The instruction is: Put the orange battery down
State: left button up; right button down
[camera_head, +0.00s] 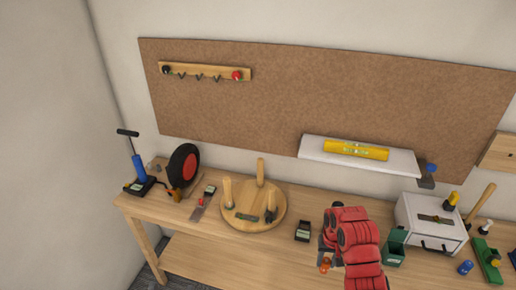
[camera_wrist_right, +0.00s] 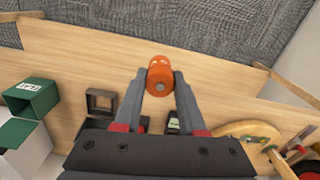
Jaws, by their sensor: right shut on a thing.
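The orange battery (camera_head: 324,266) is a small rounded cylinder near the front of the workbench (camera_head: 180,213) in the head view. My right gripper (camera_head: 325,252) comes in on the red arm and is shut on it. In the right wrist view the battery (camera_wrist_right: 160,72) sits between the two grey fingertips (camera_wrist_right: 160,84), with one end facing the camera. Wooden surface shows behind it. I cannot tell whether the battery touches the surface. My left gripper is not in view.
A small dark box (camera_head: 303,231) stands left of my right gripper, and a green open bin (camera_head: 394,252) stands right of it. A round wooden stool top with upright legs (camera_head: 250,216) lies further left. A white drawer box (camera_head: 430,220) stands at right.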

jog(key=w+d+r+b, duration=0.1)
jog(key=w+r+b, duration=0.45)
jog(key=w, duration=0.45)
jog(key=a+r+n+b, duration=0.1)
jog(key=a+r+b, duration=0.3)
jog(key=b, duration=0.5)
jog(key=shift+s+a+r+n, duration=0.25)
jog(key=shift+s+a+n, duration=0.1)
jog(key=shift+a, duration=0.7)
